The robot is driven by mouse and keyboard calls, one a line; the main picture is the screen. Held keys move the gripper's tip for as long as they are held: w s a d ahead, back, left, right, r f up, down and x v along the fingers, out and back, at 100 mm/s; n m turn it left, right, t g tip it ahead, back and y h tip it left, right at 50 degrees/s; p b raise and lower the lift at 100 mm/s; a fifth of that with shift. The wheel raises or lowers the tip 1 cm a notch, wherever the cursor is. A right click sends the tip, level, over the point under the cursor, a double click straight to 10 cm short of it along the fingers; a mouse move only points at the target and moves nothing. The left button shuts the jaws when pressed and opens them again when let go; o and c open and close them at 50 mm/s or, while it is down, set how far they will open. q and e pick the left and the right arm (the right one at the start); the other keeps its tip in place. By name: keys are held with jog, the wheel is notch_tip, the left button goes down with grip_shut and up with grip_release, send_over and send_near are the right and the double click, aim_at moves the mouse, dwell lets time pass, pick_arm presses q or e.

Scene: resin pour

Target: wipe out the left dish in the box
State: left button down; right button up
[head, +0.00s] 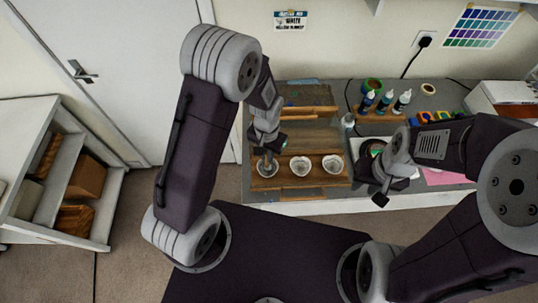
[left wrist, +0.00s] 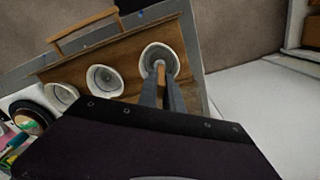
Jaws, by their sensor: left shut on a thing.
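Three white dishes stand in a row in a wooden box (head: 318,184): the left dish (head: 258,171), the middle dish (head: 300,166) and the right dish (head: 333,164). My left gripper (head: 268,153) points down over the left dish. In the left wrist view, its fingers (left wrist: 163,82) are shut on a small tan thing (left wrist: 160,66), whose lower end is inside the left dish (left wrist: 150,54). Whether it touches the bottom is hidden. My right gripper (head: 378,190) hangs right of the box; its finger gap is not clear.
A dark round container (head: 364,147) is partly hidden behind my right arm. Several bottles (head: 385,102) stand at the back of the bench, with a pink sheet (head: 447,176) at right. Wooden strips (head: 308,111) lie behind the dishes. A shelf unit (head: 85,165) stands at far left.

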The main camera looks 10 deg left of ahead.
pick_arm(q)
jog(key=shift+s+a, duration=0.25)
jog(key=shift+a, duration=0.05)
jog(key=shift+w+d+p, duration=0.1)
jog(key=shift+d+p, duration=0.25)
jog(key=shift+d, duration=0.3)
jog(key=shift+w+a+f, duration=0.1)
jog(key=shift+w+a, duration=0.05)
jog(key=shift+a, duration=0.15)
jog(key=shift+s, duration=0.35)
dwell(0.3)
